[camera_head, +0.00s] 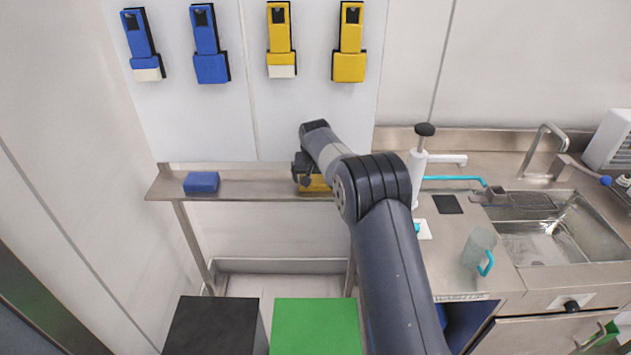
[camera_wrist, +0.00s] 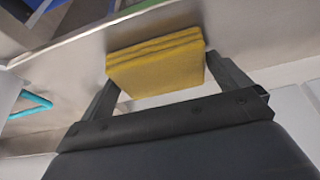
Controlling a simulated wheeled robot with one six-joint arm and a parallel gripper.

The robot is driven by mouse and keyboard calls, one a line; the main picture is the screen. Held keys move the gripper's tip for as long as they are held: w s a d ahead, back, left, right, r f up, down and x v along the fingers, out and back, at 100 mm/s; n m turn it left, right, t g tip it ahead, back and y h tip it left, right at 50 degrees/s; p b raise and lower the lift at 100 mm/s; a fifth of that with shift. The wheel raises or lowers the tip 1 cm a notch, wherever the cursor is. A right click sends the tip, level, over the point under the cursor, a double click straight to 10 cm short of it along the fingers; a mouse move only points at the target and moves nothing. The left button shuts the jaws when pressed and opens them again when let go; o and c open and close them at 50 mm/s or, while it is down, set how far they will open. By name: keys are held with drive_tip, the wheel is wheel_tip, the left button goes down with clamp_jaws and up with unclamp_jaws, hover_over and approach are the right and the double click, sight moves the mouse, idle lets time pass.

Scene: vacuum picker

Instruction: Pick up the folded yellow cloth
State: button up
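The folded yellow cloth (camera_wrist: 155,67) shows in the wrist view as a flat stack of several layers at the steel shelf. It lies between the two fingers of my gripper (camera_wrist: 163,75), which are spread wide, one on each side. The right finger is very close to the cloth's edge; I cannot tell whether it touches. In the head view my gripper (camera_head: 304,178) is over the right part of the shelf and hides part of the cloth (camera_head: 316,184).
A folded blue cloth (camera_head: 201,182) lies farther left on the shelf (camera_head: 245,187). Blue and yellow dispensers hang on the wall above. A white pump bottle (camera_head: 416,175) stands close right of my arm, with a sink (camera_head: 560,240) and jug (camera_head: 478,247) beyond. Black and green boxes (camera_head: 314,325) stand below.

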sight(316, 179)
drive_tip(key=c, duration=0.7)
drive_tip(key=shift+o, duration=0.2)
drive_tip(key=shift+r, duration=0.15)
wheel_tip(316, 179, up, 10)
drive_tip(key=b, duration=0.1)
drive_tip(key=o, duration=0.4)
drive_tip(key=shift+f, duration=0.2)
drive_tip(key=shift+c, duration=1.1)
